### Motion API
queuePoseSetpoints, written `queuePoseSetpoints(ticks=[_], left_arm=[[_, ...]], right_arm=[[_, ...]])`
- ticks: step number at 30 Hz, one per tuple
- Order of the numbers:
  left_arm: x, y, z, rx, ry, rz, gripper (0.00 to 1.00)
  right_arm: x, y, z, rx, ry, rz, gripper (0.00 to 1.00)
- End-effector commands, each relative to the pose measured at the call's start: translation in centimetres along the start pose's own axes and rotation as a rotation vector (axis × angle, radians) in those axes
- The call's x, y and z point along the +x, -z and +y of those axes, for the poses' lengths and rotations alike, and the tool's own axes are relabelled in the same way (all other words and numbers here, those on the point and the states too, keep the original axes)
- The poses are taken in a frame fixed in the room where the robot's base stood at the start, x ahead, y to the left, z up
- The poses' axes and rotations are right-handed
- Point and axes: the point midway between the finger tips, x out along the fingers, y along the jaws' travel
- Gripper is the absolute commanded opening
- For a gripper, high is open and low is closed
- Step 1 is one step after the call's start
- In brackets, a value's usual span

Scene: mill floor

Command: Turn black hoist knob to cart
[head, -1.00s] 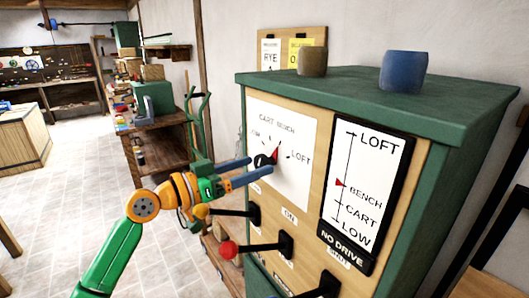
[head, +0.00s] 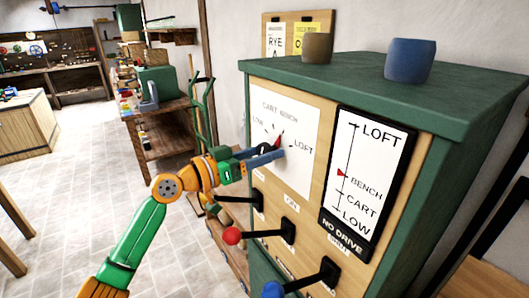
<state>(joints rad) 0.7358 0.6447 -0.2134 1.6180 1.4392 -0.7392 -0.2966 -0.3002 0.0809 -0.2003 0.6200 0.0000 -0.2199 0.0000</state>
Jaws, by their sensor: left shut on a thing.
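The black hoist knob (head: 264,149) is on a white dial plate (head: 300,170) on the front of the green cabinet. The dial is marked CART, BENCH and LOFT, with a partly covered label at the left. The knob's red pointer (head: 279,140) slants up and right, toward the BENCH mark. My left gripper (head: 268,155) has its blue fingers shut on the knob, covering part of it. The black-framed indicator board (head: 365,190) at the right has its red marker at BENCH. My right gripper is not in view.
Below the dial, levers stick out, including one with a red ball (head: 231,236) and one with a blue ball (head: 272,290). A brown cup (head: 317,48) and a blue cup (head: 409,60) stand on the cabinet top (head: 360,84). The tiled floor at left is clear.

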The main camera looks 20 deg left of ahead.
Motion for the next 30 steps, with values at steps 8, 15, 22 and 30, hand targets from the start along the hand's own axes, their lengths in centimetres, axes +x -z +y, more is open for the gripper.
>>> queuePoseSetpoints(ticks=[8,15,22,30], left_arm=[[0.0,0.2,0.0,-0.169,0.001,0.001,0.01],[0.0,0.2,0.0,-0.363,0.001,0.001,0.01],[0.0,0.2,0.0,-0.518,0.000,0.002,0.01],[0.0,0.2,0.0,-0.628,0.000,0.003,0.01]], right_arm=[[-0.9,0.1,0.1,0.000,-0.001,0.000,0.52],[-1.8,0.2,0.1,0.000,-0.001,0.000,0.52],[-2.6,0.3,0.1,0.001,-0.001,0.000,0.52],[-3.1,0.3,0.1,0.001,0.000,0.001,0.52]])
